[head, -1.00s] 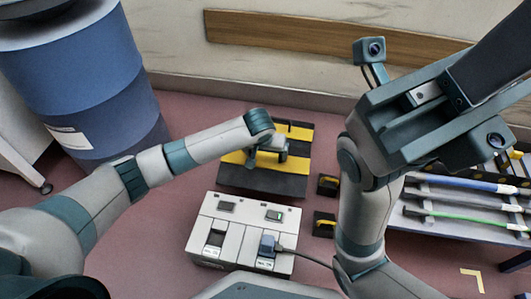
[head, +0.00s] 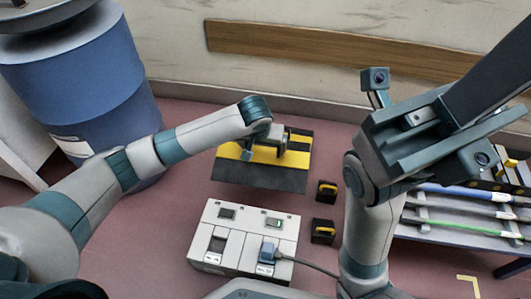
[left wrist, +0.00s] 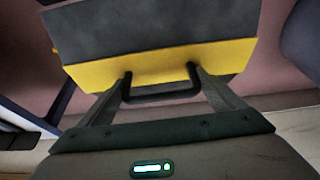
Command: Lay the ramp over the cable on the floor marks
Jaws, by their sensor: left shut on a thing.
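The ramp (head: 258,178) is a black slab with a yellow band, beyond the grey box in the head view. My left gripper (head: 268,145) is over it, shut on its dark handle (left wrist: 160,97), seen between the fingers in the left wrist view. The ramp looks slightly tilted; whether it clears the floor is hard to tell. A dark cable (head: 315,264) runs right from a plug on the grey box and passes behind my right arm. A yellow corner mark (head: 467,279) lies on the floor at lower right. My right gripper's fingertips cannot be made out.
The grey box (head: 243,237) with switches stands nearest me. A blue drum (head: 85,90) stands at left, a low rack with coloured rods (head: 465,215) at right. Reddish floor lies between.

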